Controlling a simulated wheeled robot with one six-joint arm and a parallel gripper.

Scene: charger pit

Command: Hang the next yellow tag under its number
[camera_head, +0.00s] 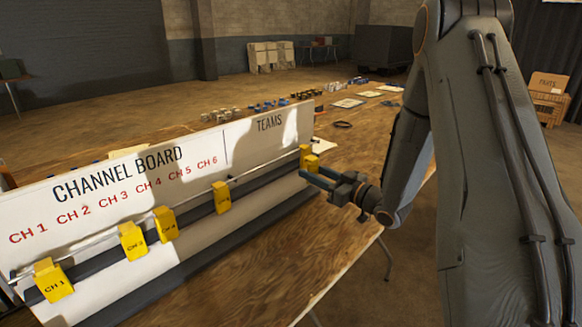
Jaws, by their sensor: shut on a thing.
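The white channel board (100,200) stands on the wooden table, with red numbers CH 1 to CH 6 along it. A yellow tag reading CH 1 (53,282) hangs on the dark rail (100,262) at the left. A second yellow tag (133,242), a third yellow tag (165,224) and another yellow tag (221,198) hang further right; their numbers are hard to read. My gripper (312,176) is at the board's right end, under TEAMS, shut on a yellow tag (308,157). I cannot tell whether that tag still touches the rail.
The wooden table (290,262) has bare room in front of the board. Papers (348,103) and small items lie along its far part. A dark roll or cable (342,125) lies behind the board's right end.

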